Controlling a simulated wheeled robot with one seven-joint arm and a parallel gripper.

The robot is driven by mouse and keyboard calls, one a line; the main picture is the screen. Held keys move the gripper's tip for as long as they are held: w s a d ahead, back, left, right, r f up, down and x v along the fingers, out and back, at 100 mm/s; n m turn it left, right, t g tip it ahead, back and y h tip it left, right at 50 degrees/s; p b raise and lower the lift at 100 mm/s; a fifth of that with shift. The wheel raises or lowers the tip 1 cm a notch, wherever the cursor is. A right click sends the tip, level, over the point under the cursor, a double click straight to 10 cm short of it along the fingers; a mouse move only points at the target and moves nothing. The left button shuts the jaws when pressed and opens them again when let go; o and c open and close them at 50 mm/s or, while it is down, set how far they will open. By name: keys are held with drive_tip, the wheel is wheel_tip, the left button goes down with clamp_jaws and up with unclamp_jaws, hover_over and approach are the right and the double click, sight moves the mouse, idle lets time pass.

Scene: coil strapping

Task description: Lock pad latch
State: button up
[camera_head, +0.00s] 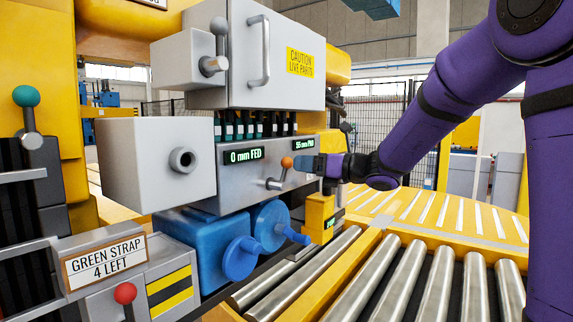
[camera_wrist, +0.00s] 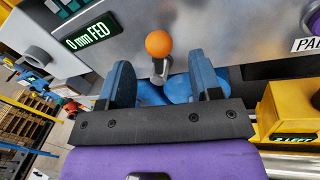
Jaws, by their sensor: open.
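A small lever with an orange ball knob (camera_head: 287,162) sticks out of the grey machine panel. It also shows in the wrist view (camera_wrist: 159,43), its metal stem below the ball. I cannot tell whether this lever is the pad latch. My gripper (camera_head: 303,163) is open in front of the panel, just right of the knob in the head view. In the wrist view its two blue fingers (camera_wrist: 160,68) stand apart, left and right of the lever's line, with the ball beyond their tips. No contact shows. A label reading "PA…" (camera_wrist: 307,44) is cut off at the right edge.
A yellow block (camera_head: 319,218) with a small display stands below my gripper. Blue cranked wheels (camera_head: 268,226) sit under the panel, and steel rollers (camera_head: 335,265) run in front. A grey cabinet (camera_head: 285,60) hangs above. A green-knobbed lever (camera_head: 27,97) is far left.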

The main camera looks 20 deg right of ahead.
sight(287, 163)
drive_tip(key=shift+x, duration=2.8)
drive_tip(key=shift+s, duration=0.1)
clamp_jaws()
